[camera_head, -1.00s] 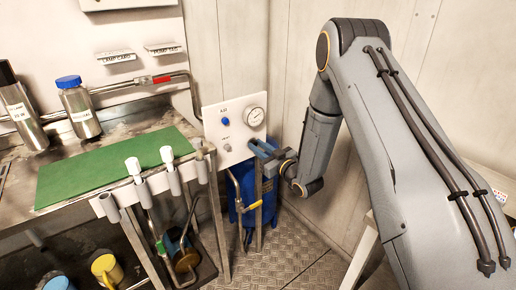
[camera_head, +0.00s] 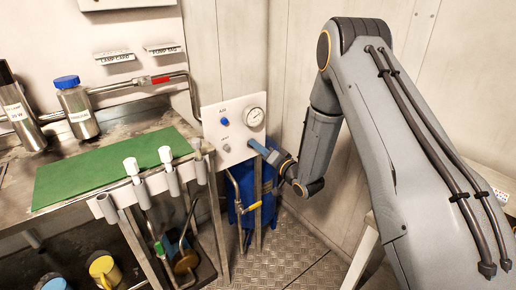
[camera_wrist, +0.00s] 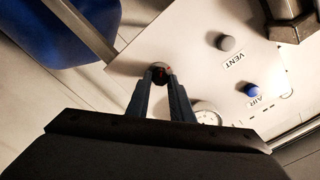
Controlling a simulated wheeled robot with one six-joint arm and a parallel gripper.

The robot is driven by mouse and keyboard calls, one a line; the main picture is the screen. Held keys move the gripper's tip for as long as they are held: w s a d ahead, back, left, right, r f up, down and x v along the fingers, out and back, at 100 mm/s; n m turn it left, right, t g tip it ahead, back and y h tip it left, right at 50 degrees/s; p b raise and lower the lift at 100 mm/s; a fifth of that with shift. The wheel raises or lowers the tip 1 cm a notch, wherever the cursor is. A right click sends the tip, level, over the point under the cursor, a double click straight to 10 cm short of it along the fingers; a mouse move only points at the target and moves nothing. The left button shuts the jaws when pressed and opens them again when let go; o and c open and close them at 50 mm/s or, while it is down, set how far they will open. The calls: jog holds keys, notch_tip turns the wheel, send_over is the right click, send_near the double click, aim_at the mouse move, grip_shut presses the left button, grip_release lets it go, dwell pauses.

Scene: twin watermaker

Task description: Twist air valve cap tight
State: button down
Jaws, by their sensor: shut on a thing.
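A small dark round cap with a reddish spot (camera_wrist: 159,71) stands on the white panel in the wrist view. My gripper (camera_wrist: 160,77) has a blue-grey finger on each side of it and is shut on it. In the head view my gripper (camera_head: 254,146) is at the panel, below the gauge, and hides the cap. The white panel (camera_head: 217,116) carries a blue AIR knob (camera_head: 225,122), also in the wrist view (camera_wrist: 252,90), and a grey VENT knob (camera_wrist: 226,43). I cannot tell how tight the cap sits.
A round gauge (camera_head: 255,117) sits above my gripper and partly shows beside a finger (camera_wrist: 207,116). A blue tank (camera_head: 240,190) and a yellow-handled valve (camera_head: 250,208) are below the panel. A bench with a green mat (camera_head: 100,170) and tool holders is at the left.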

jog(key=shift+f+m, duration=0.1)
jog(key=shift+m, duration=4.1)
jog(key=c, duration=1.6)
grip_release()
jog(key=shift+o, duration=0.2)
jog(key=shift+d, duration=0.15)
jog(key=v, duration=0.7)
jog(key=shift+s+d+b, duration=0.15)
jog(key=shift+s+b, duration=0.15)
jog(key=shift+b, duration=0.1)
